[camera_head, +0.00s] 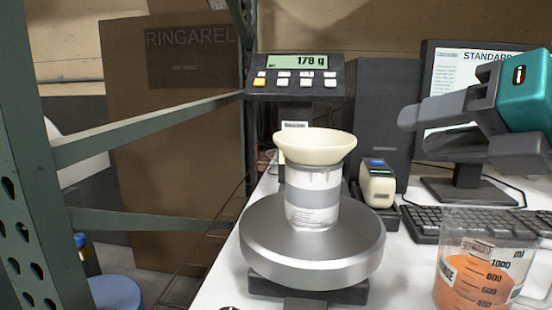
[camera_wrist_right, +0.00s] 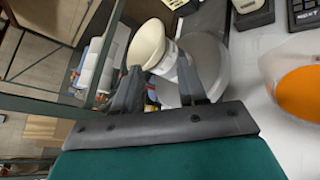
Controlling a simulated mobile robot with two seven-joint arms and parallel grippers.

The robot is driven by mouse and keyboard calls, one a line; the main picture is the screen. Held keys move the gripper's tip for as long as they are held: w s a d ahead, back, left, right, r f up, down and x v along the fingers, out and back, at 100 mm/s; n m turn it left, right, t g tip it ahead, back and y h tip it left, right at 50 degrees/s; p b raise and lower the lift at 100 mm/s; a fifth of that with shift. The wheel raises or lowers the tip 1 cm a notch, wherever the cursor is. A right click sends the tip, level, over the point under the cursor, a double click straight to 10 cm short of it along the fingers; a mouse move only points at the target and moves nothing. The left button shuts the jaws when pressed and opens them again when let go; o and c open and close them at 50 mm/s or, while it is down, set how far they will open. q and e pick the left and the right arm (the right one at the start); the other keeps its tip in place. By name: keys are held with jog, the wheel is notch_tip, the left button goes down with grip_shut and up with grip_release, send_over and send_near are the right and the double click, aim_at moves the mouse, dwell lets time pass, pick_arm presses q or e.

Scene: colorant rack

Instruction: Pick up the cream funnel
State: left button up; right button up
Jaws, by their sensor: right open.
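The cream funnel (camera_head: 315,147) sits on top of a white container with a grey band (camera_head: 312,195), which stands on the round metal plate of a scale (camera_head: 262,233). The funnel also shows in the right wrist view (camera_wrist_right: 147,45), ahead of the fingers. My right gripper (camera_head: 422,128) is open and empty, to the right of the funnel and apart from it. In the wrist view its two fingers (camera_wrist_right: 160,82) are spread, with the funnel and container beyond them. My left gripper is not in view.
The scale's display (camera_head: 310,62) reads 178 g. A beaker with orange contents (camera_head: 475,275) stands at the front right. A keyboard (camera_head: 430,222), monitor (camera_head: 432,60) and small label device (camera_head: 377,185) are behind. A green metal rack post (camera_head: 30,150) stands at left.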

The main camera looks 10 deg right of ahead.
send_near(352, 137)
jog(key=x, duration=0.4)
jog(key=p+x, duration=0.1)
jog(key=x, duration=0.4)
jog(key=shift+w, duration=0.15)
grip_shut()
dwell(0.4)
